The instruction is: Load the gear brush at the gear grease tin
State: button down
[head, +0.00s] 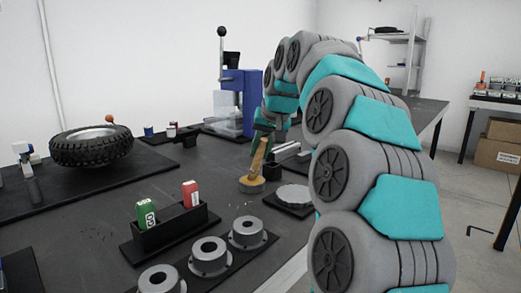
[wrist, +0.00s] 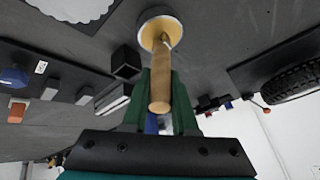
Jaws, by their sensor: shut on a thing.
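The gear brush (head: 258,158) has a light wooden handle and stands tilted with its lower end at the gear grease tin (head: 252,189). My gripper (head: 264,127) is shut on the upper part of the handle, above the tin. In the wrist view the green fingers of my gripper (wrist: 158,88) lie on both sides of the brush handle (wrist: 160,92). The round tin (wrist: 146,31) shows yellow grease inside, and the brush's far end reaches over the grease. The bristles are hidden, so I cannot tell how deep they sit.
A silver disc (head: 293,194) lies on a dark pad right of the tin. Several grey flanged hubs (head: 247,231) stand in front. A black holder (head: 172,232) with green and red items is front left. A tyre (head: 92,148) lies at left, a blue press (head: 240,95) behind.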

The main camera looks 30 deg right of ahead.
dwell(0.5)
jog(key=shift+r+p, duration=1.7)
jog(key=shift+r, duration=1.8)
